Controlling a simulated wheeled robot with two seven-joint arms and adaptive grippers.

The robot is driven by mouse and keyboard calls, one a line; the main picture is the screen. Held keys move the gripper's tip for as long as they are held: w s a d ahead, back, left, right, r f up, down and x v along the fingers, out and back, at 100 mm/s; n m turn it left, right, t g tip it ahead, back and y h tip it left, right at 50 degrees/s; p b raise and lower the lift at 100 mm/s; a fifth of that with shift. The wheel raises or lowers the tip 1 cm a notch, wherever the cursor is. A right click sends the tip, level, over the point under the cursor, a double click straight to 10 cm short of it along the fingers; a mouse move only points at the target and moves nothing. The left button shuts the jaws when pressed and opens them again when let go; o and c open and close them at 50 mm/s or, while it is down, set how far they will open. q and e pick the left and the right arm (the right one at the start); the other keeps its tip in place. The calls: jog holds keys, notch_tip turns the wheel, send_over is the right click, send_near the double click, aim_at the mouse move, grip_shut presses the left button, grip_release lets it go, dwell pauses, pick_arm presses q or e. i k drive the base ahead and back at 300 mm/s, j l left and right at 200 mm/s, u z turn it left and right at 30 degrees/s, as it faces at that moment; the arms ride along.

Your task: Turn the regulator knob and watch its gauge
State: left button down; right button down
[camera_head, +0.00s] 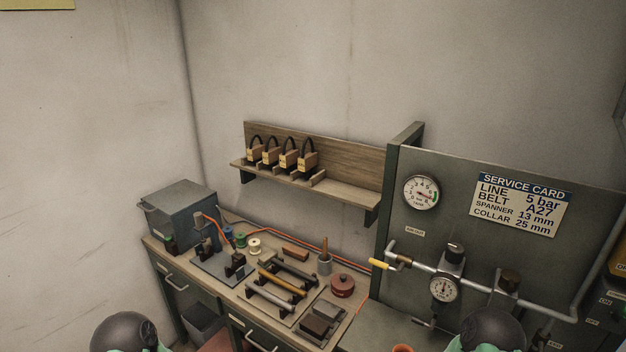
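The regulator with a dark knob (454,253) on top sits on the pale pipe in front of the grey panel (460,175). Its small round gauge (444,289) hangs just below the knob; its needle is too small to read surely. A larger white gauge (421,193) with a green band at its right side is on the panel, upper left. A service card (521,204) on the panel reads line 5 bar, belt A27, spanner 13 mm, collar 25 mm. Neither gripper is in view; only rounded dark parts of my arms show at the bottom edge.
A yellow-handled lever (379,264) sticks out at the pipe's left end. A second dark knob-like fitting (509,281) stands right of the regulator. The bench (218,288) at left holds rollers, spools and a red round pot (342,285). A wooden shelf (335,191) carries several padlock-like items.

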aim_at(455, 252)
jog(key=l+z, duration=0.15)
jog(key=z, duration=1)
